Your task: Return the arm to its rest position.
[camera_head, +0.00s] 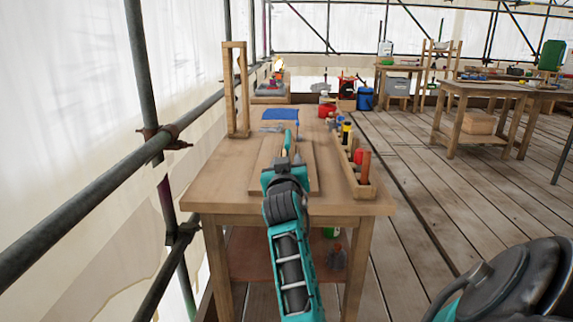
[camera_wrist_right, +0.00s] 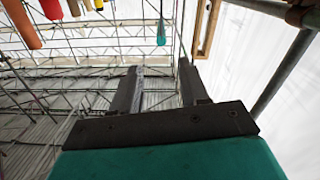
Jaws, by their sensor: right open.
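One of my arms (camera_head: 292,265), which I take for the right, reaches from the bottom centre in the head view over the near edge of the workbench (camera_head: 215,185). Its wrist hides most of the right gripper (camera_head: 286,160). In the right wrist view, which looks upside down, the right gripper (camera_wrist_right: 162,70) has its two dark fingers well apart with nothing between them. A teal handle (camera_wrist_right: 161,33) shows beyond the fingers. I cannot tell from the head view how high the gripper is above the bench. My left gripper is not in view.
A tool rack (camera_head: 363,190) with upright coloured handles lines the bench's right side. A wooden frame (camera_head: 243,90) stands at its left. A blue sheet (camera_head: 281,113) lies farther back. Scaffold pipes (camera_head: 100,190) run along the left. Plank floor (camera_head: 450,200) is open to the right.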

